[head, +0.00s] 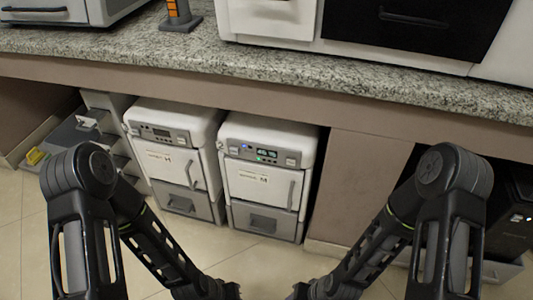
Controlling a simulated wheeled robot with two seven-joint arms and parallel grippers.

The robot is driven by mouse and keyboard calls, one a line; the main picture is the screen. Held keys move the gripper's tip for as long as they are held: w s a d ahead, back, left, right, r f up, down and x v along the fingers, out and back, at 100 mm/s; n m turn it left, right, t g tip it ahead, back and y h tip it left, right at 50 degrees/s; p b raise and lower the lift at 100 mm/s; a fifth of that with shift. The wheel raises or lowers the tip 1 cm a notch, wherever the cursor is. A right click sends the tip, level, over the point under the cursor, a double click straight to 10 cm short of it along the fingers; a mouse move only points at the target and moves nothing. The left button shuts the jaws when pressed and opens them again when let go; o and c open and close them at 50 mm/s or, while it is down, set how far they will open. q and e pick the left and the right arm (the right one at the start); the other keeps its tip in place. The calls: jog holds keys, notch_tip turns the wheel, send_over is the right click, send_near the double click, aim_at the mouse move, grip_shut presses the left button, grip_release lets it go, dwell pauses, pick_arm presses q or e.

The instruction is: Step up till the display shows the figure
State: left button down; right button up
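Two white and grey box-shaped units stand side by side under the counter. The right unit (260,182) has a lit display (266,154) with small glowing figures, too small to read surely. A blue light and green lights glow beside and below it, and a pale button block (291,160) sits at the right of its panel. The left unit (170,165) has a dark display (155,132) with no lit figures that I can make out. Both unit doors look shut. My two forearms run down to the bottom edge in front of the units; both grippers are below the picture.
A speckled stone counter (290,75) overhangs the units, with white appliances on top and an orange-and-grey object (179,14). A beige panel (355,185) stands to the right, then a dark box (510,215). Grey shelves (85,138) stand to the left. Tiled floor lies in front.

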grip_shut()
dwell(0.4)
dwell(1.4)
